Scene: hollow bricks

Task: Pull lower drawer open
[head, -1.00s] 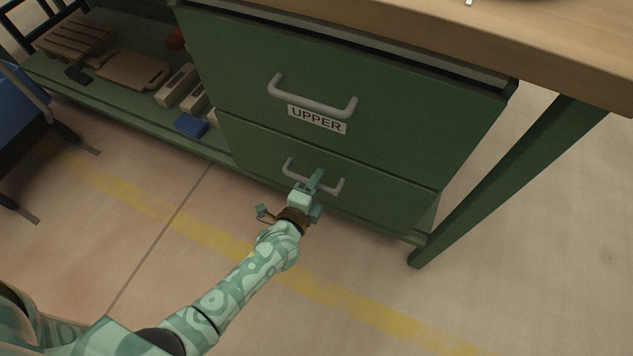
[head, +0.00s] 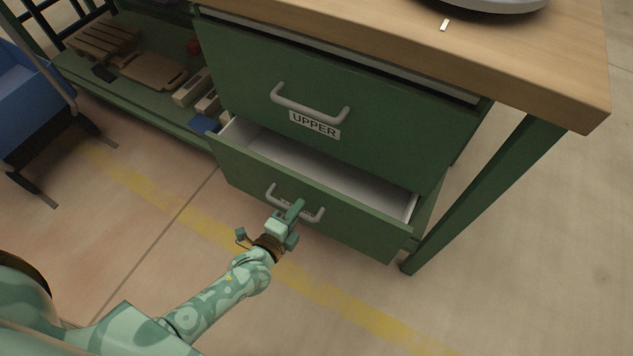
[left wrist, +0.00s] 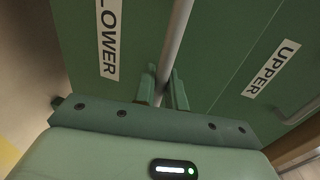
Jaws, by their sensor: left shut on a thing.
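The lower drawer (head: 345,212) is green and stands partly open, with its pale inside showing and no contents visible there. Its grey bar handle (head: 312,216) is on the front. My left gripper (head: 294,211) is shut on this handle. In the left wrist view the handle (left wrist: 175,45) runs between the two fingers (left wrist: 163,90), beside the LOWER label (left wrist: 107,40). The upper drawer (head: 400,110) sits above, with its own handle and an UPPER label (head: 315,125). My right gripper is not in view.
A wooden worktop (head: 560,70) overhangs the drawers, with a green leg (head: 480,195) at the right. A low shelf (head: 150,107) at the left holds boards and blocks. A blue cart (head: 30,100) stands at far left. The floor before the drawer is clear.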

